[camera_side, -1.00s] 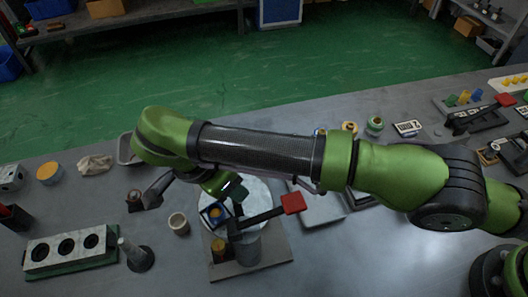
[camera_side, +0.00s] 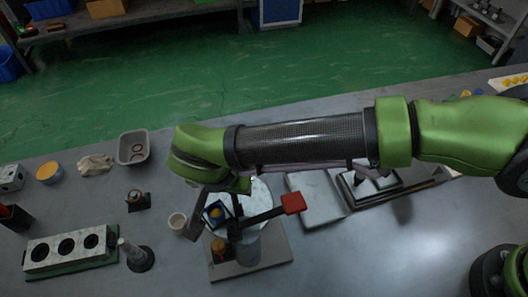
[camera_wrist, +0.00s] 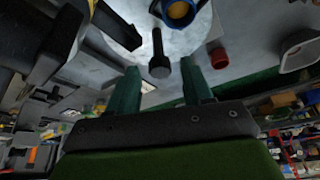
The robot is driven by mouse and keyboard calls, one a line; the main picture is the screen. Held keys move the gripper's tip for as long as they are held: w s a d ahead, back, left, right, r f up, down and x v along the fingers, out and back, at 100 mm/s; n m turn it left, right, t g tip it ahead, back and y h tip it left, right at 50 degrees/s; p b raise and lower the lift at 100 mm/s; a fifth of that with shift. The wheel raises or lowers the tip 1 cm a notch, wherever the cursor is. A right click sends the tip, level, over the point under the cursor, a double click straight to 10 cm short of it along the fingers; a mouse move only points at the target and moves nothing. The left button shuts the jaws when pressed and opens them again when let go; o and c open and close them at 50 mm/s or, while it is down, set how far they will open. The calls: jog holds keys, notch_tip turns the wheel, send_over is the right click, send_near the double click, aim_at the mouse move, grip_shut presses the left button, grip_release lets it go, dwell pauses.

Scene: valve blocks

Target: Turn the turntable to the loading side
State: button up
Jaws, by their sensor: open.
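The turntable is a pale round disc (camera_side: 258,192) on a grey base plate (camera_side: 275,262), beneath my arm in the side view. A dark lever with a red end (camera_side: 292,203) crosses it. A blue block with a yellow centre (camera_side: 215,212) is at its left edge; it also shows at the top of the wrist view (camera_wrist: 178,10). In the wrist view my gripper (camera_wrist: 160,85) is open, its green fingers apart. A black round-headed peg (camera_wrist: 158,58) appears between and beyond the fingertips; I cannot tell how near. In the side view my wrist largely hides the fingers.
A grey bin (camera_side: 134,147) is behind. Grey plates (camera_side: 314,198) lie to the right.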

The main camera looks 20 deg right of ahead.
jog(key=n, duration=0.2)
jog(key=n+y, duration=0.1)
jog(key=n, duration=0.1)
jog(key=n+y, duration=0.1)
jog(key=n, duration=0.1)
jog(key=shift+d, duration=0.3)
jog(key=s+v, duration=0.1)
jog(key=v, duration=1.6)
jog(key=w+d+n+y, duration=0.1)
jog(key=d+y, duration=0.1)
jog(key=d, duration=2.4)
jog(key=shift+w+d+f, duration=0.35)
jog(key=shift+f, duration=0.15)
